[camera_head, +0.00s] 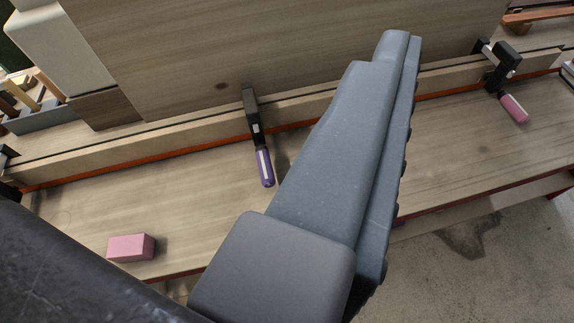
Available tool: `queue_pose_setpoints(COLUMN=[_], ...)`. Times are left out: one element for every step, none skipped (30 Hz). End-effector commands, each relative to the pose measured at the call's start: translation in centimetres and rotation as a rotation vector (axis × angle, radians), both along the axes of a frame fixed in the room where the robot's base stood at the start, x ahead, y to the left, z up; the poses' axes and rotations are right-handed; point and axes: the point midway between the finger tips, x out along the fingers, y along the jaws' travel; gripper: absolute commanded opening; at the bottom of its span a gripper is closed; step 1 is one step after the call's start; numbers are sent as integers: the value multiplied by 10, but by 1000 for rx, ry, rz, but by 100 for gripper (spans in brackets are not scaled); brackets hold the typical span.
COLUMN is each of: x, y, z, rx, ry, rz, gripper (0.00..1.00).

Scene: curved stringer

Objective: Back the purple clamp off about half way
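The purple clamp (264,166) has a purple handle with a pale stripe and a dark metal bar. It sits on the long wooden strip near the middle of the view, its handle hanging down over the bench top. My gripper (402,42) is the large grey shape that fills the middle and reaches up to the right. It lies to the right of the purple handle in the picture and shows no visible contact with it. It hides part of the strip and bench. Only one side of it shows clearly, so its opening cannot be judged.
A second clamp with a pink handle (513,107) is on the strip at the right. A pink block (131,248) lies on the bench top at lower left. A tall wooden panel (200,60) stands behind the strip. Concrete floor (470,265) shows beyond the bench's front edge.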

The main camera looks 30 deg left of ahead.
Motion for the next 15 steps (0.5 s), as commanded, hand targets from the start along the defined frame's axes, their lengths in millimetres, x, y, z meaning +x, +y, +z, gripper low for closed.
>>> queue_pose_setpoints(x=[21, 33, 50, 64, 77, 94, 107, 119, 133, 144, 155, 166, 175, 183, 193], y=[-4, -7, -12, -14, -17, -19, -20, -21, -22, -22, -22, -22, -21, -20, -18], z=[-2, -4, -8, -13, -18, -26, -33, -41, -48, -57, -65, -77, -87, -98, -111], rx=[-15, -26, -40, -52, -65, -83, -96, -106, -121, -131, -143, -152, -159, -164, -171], ry=[9, 5, 2, 0, -3, -6, -9, -9, -16, -15, -18, -18, -15, -12, -9], rz=[-18, -28, -41, -49, -55, -59, -59, -59, -54, -48, -39, -26, -15, 0, 21], gripper=[48, 48, 48, 48, 48, 48, 48, 48, 48, 48, 48, 48, 48, 48, 48])
